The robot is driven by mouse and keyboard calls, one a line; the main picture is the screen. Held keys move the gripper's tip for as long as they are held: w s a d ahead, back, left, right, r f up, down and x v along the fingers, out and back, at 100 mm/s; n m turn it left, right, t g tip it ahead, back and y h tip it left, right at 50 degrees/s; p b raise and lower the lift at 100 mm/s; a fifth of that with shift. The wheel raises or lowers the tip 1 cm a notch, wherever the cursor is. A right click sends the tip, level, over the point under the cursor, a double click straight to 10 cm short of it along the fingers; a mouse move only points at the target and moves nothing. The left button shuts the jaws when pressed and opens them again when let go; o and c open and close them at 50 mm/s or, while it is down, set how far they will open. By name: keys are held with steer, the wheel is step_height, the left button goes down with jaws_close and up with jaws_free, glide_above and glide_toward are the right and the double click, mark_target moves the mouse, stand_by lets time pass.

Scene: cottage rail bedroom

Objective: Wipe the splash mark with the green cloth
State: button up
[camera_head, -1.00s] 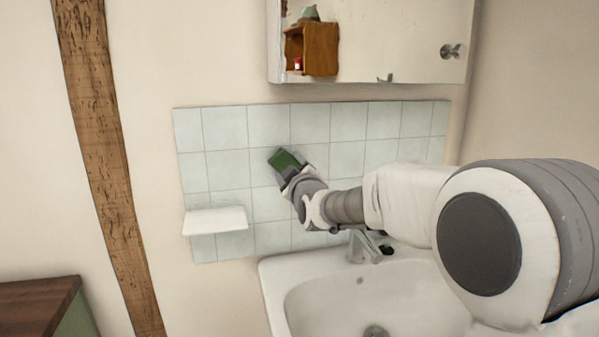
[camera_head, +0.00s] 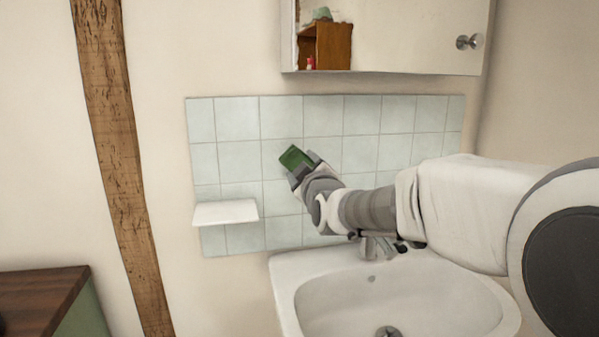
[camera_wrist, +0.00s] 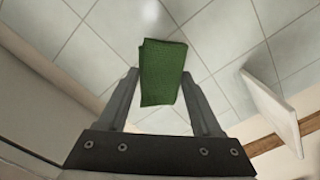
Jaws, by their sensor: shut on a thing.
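The green cloth (camera_head: 293,157) is a small folded piece at the end of my arm, in front of the pale tiled wall. My gripper (camera_head: 305,168) is shut on it. The wrist view also shows the cloth (camera_wrist: 161,72) between the two fingers of my gripper (camera_wrist: 160,88), its far end sticking out toward the tiles. I cannot tell whether the cloth touches the tiles. No clear splash mark shows in the head view. A pale blurred spot (camera_wrist: 150,8) on the tiles shows at the top of the wrist view; I cannot tell whether it is the mark or glare.
A small white shelf (camera_head: 226,212) sticks out from the tiles (camera_head: 238,119) left of my gripper. A white basin (camera_head: 300,290) with a tap (camera_head: 378,247) lies below my arm. A mirrored cabinet (camera_head: 400,35) hangs above. Bare tiles surround the cloth.

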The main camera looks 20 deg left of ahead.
steer(key=shift+v, duration=0.75)
steer(key=shift+b, duration=0.3)
steer(key=b+v, duration=0.1)
steer(key=v, duration=0.2)
